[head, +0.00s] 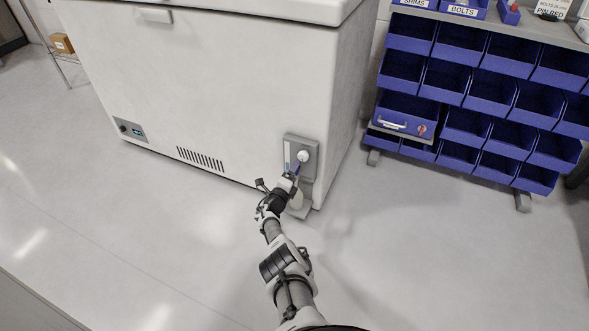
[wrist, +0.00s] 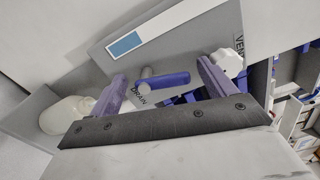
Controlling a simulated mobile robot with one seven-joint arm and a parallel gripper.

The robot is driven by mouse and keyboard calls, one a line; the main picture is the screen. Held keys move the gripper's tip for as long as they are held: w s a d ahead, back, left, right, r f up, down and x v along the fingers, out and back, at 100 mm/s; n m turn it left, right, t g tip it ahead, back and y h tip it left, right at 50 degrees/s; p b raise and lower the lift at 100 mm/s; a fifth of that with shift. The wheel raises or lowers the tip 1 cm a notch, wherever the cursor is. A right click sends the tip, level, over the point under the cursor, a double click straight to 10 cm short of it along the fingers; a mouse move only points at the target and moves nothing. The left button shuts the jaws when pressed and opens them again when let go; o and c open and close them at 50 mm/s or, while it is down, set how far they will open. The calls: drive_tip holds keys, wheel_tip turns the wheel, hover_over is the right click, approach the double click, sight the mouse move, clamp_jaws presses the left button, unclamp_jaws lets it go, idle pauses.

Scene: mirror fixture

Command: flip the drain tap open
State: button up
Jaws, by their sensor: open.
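The drain tap (wrist: 168,81) has a blue lever and a grey stub, beside the word DRAIN on a grey panel (wrist: 105,53). In the wrist view the lever lies across the space between my open purple fingers. I cannot tell whether the fingers touch it. My gripper (wrist: 162,74) holds nothing. In the head view my gripper (head: 292,177) is at the front of the panel (head: 290,147), low on the white chest freezer (head: 220,90). The tap is hidden there or too small to tell.
A white vent knob (wrist: 228,62) sits close to the right finger; it also shows in the head view (head: 303,156). A white bottle (wrist: 66,114) stands left of the fingers. Blue bins (head: 490,90) fill a rack at right. The floor (head: 420,260) between is clear.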

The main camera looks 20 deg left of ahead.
drive_tip(key=s+p, duration=0.7)
drive_tip(key=s, duration=0.5)
drive_tip(key=shift+s+a, duration=0.2)
drive_tip(key=shift+a, duration=0.05)
drive_tip(key=shift+r, duration=0.1)
